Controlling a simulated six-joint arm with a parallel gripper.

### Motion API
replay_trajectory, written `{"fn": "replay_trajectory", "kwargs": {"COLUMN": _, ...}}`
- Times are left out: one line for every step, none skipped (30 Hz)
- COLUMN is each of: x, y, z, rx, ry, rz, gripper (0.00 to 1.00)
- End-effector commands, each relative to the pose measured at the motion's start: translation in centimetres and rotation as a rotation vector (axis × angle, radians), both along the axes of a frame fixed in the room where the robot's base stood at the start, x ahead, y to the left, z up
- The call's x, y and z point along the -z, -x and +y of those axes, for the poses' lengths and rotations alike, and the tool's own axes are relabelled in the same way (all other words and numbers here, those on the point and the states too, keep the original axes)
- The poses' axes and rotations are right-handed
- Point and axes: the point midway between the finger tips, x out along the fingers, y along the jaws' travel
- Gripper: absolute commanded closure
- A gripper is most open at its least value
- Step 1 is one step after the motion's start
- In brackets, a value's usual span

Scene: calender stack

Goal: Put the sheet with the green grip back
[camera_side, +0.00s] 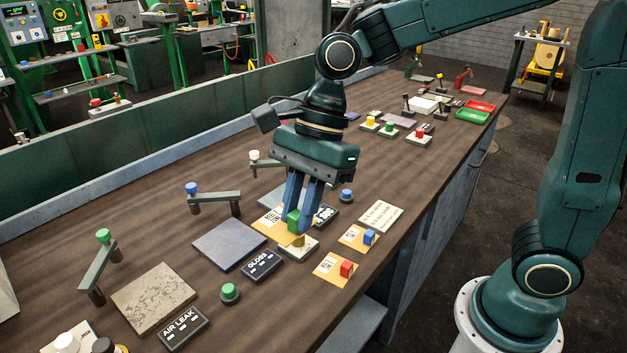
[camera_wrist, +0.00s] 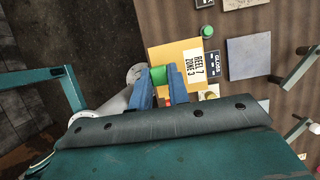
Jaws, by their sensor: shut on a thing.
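My gripper (camera_side: 301,216) is shut on the green grip (camera_side: 292,221), with one blue finger on each side of it. The yellow-orange sheet (camera_side: 268,225) spreads out from the grip over the bench. In the wrist view, the green grip (camera_wrist: 158,75) is between the fingers and the sheet (camera_wrist: 176,55) reads "REEL 7 ZONE 3". The sheet looks raised a little, but its exact height is unclear. Other yellow sheets lie at the bench's front edge, one with a blue grip (camera_side: 369,236) and one with a red grip (camera_side: 346,268).
Below the gripper is a pale pad with a yellow knob (camera_side: 298,241). A white printed card (camera_side: 381,216) lies to the right. Lever handles (camera_side: 215,199) stand behind.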

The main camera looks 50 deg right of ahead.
Motion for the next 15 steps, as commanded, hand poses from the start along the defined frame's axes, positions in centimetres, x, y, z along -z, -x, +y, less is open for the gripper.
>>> {"fn": "replay_trajectory", "kwargs": {"x": 0.3, "y": 0.0, "z": 0.0, "rx": 0.0, "ry": 0.0, "rz": 0.002, "gripper": 1.0}}
{"fn": "replay_trajectory", "kwargs": {"x": 0.5, "y": 0.0, "z": 0.0, "rx": -0.001, "ry": -0.001, "rz": 0.002, "gripper": 1.0}}
{"fn": "replay_trajectory", "kwargs": {"x": 0.9, "y": 0.0, "z": 0.0, "rx": -0.001, "ry": -0.001, "rz": 0.003, "gripper": 1.0}}
{"fn": "replay_trajectory", "kwargs": {"x": 1.2, "y": 0.0, "z": 0.0, "rx": -0.001, "ry": 0.0, "rz": 0.004, "gripper": 1.0}}
{"fn": "replay_trajectory", "kwargs": {"x": 1.6, "y": 0.0, "z": 0.0, "rx": 0.0, "ry": 0.0, "rz": 0.005, "gripper": 1.0}}
{"fn": "replay_trajectory", "kwargs": {"x": 2.2, "y": 0.0, "z": 0.0, "rx": -0.001, "ry": 0.0, "rz": 0.005, "gripper": 1.0}}
{"fn": "replay_trajectory", "kwargs": {"x": 2.6, "y": 0.1, "z": 0.0, "rx": -0.001, "ry": 0.001, "rz": 0.005, "gripper": 1.0}}
{"fn": "replay_trajectory", "kwargs": {"x": 3.2, "y": 0.1, "z": 0.0, "rx": 0.0, "ry": 0.002, "rz": 0.005, "gripper": 1.0}}
{"fn": "replay_trajectory", "kwargs": {"x": 3.9, "y": 0.0, "z": 0.0, "rx": 0.0, "ry": 0.001, "rz": 0.006, "gripper": 1.0}}
{"fn": "replay_trajectory", "kwargs": {"x": 4.5, "y": 0.1, "z": 0.0, "rx": 0.0, "ry": 0.001, "rz": 0.008, "gripper": 1.0}}
{"fn": "replay_trajectory", "kwargs": {"x": 5.1, "y": 0.1, "z": 0.0, "rx": 0.0, "ry": 0.001, "rz": 0.007, "gripper": 1.0}}
{"fn": "replay_trajectory", "kwargs": {"x": 5.8, "y": 0.1, "z": 0.0, "rx": 0.0, "ry": 0.002, "rz": 0.006, "gripper": 1.0}}
{"fn": "replay_trajectory", "kwargs": {"x": 6.4, "y": 0.1, "z": 0.0, "rx": 0.0, "ry": 0.001, "rz": 0.008, "gripper": 1.0}}
{"fn": "replay_trajectory", "kwargs": {"x": 7.0, "y": 0.1, "z": 0.0, "rx": 0.0, "ry": 0.001, "rz": 0.006, "gripper": 1.0}}
{"fn": "replay_trajectory", "kwargs": {"x": 7.7, "y": 0.1, "z": 0.0, "rx": 0.0, "ry": 0.002, "rz": 0.007, "gripper": 1.0}}
